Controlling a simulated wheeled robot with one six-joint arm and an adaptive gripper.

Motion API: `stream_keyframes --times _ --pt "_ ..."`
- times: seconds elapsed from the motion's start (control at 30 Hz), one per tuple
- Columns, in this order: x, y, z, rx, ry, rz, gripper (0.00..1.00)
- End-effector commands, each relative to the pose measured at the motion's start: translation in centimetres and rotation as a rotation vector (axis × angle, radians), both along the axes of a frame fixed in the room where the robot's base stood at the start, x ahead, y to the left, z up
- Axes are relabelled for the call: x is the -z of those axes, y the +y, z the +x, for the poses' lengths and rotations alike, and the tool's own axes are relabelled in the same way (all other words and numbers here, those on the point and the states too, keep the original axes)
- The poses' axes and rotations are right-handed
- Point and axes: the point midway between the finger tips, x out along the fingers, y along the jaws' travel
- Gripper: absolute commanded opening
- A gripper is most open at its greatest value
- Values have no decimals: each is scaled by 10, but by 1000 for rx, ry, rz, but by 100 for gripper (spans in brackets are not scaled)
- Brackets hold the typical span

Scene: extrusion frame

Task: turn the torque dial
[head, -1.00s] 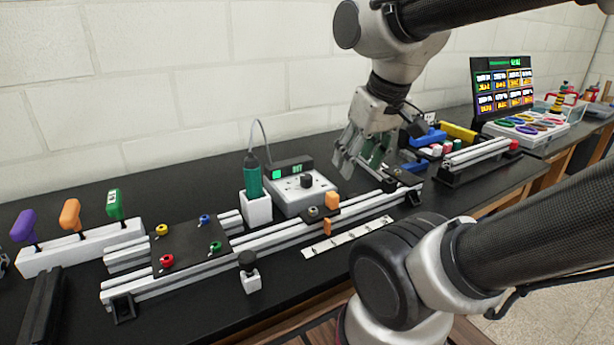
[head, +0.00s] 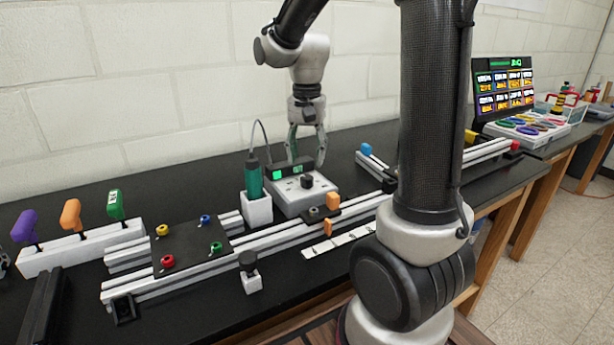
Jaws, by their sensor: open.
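The torque dial (head: 307,181) is a small black knob on top of a grey-white control box (head: 289,200). A dark display with a lit green square (head: 278,175) stands at the back of the box. My gripper (head: 307,162) is open and empty, pointing down with its fingers spread. It shows above and behind the dial, around the display's right part in the picture; I cannot tell the exact depth. No contact with the dial shows.
A green screwdriver (head: 254,178) stands in a white holder (head: 257,210) left of the box, with a cable looping up. My own arm hides part of the bench at right.

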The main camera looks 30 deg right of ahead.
Motion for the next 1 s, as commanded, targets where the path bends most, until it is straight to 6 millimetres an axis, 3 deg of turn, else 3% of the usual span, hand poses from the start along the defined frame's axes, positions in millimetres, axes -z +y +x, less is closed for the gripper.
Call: stream_keyframes --times 0.33,0.73,1.0 --pt "56 0 -1 -3 4 0 51" --pt "66 0 -1 -4 0 0 51" --pt "66 0 -1 -4 0 0 5"
